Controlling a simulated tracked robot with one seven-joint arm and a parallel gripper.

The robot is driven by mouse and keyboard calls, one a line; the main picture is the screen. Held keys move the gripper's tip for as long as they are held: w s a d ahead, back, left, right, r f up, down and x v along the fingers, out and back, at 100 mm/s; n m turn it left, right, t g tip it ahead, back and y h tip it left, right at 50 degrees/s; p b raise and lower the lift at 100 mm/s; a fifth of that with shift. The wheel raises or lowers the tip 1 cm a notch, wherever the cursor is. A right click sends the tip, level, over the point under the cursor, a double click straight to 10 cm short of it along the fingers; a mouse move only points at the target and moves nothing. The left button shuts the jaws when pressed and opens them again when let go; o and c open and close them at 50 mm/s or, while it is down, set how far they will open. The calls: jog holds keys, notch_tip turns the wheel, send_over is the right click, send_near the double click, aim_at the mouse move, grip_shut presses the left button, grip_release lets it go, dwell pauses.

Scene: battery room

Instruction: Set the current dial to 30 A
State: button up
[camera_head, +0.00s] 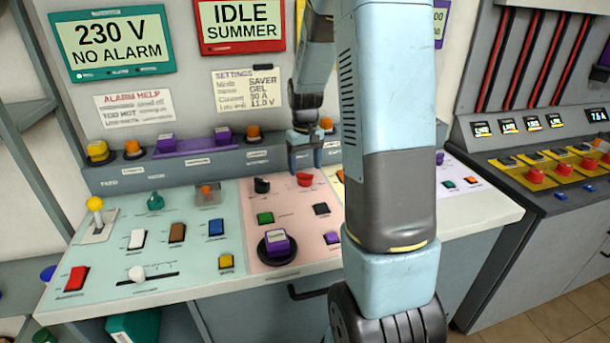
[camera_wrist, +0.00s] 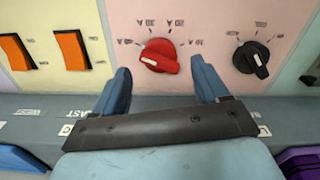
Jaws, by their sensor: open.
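A red dial (camera_wrist: 163,50) with a white pointer mark sits on the pink panel. Small labels with the letter A stand around it, upside down in the wrist view and too small to read surely. The white mark lies toward the dial's left side there. The dial also shows in the head view (camera_head: 305,180). My gripper (camera_wrist: 160,70) is open, its two blue fingers on either side of the dial with gaps, apart from it in the picture. In the head view my gripper (camera_head: 304,160) hangs just behind the dial; its height above the panel is hard to judge.
A black dial (camera_wrist: 251,58) is beside the red one; it also shows in the head view (camera_head: 262,185). Orange switches (camera_wrist: 73,50) stand on the other side. A raised ledge (camera_head: 200,163) with buttons runs behind. A settings note (camera_head: 246,90) reads Current 30 A.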

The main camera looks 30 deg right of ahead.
aim_at(305, 174)
jog(key=shift+f, duration=2.05)
jog(key=c, duration=0.9)
